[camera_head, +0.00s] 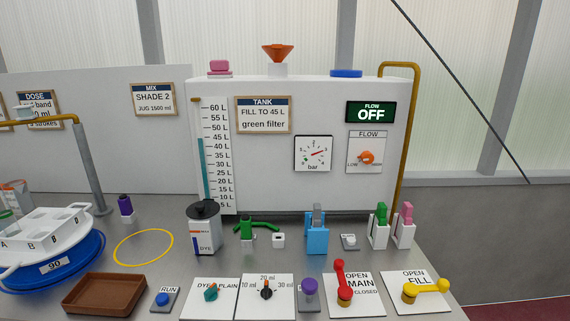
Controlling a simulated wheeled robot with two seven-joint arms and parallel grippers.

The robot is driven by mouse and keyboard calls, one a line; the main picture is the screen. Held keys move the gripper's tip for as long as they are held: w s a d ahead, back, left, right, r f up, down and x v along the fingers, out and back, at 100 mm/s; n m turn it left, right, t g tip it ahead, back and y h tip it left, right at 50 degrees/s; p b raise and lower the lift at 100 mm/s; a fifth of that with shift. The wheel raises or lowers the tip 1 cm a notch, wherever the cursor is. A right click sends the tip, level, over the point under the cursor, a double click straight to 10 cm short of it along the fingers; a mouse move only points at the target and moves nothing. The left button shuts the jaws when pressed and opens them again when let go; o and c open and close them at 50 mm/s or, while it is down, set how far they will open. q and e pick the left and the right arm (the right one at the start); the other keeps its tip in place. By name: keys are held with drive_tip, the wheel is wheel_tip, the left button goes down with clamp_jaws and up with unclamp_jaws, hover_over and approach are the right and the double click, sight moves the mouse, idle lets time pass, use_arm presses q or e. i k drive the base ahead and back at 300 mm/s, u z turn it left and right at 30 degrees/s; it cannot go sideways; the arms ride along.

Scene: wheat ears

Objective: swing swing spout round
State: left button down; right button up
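A spout with a brass-coloured arm (65,119) stands at the left on a grey upright post (89,165). Its arm reaches left from the top of the post, toward a pale piece near the DOSE sign. The post stands behind a blue turntable (62,268) marked 90, which carries a white tray (45,222) with compartments lettered A and B. A second brass pipe (413,130) bends over the right end of the white tank (365,205). Neither of my grippers is in view.
A yellow ring (168,238) lies on the grey bench. A brown tray (105,293), a blue RUN button (163,299), knobs, a red lever (341,285) and a yellow lever (428,288) line the front. A DYE jug (205,238) stands mid-bench.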

sight(27, 115)
drive_tip(key=u, duration=2.6)
drive_tip(key=i, duration=1.95)
drive_tip(key=z, duration=2.3)
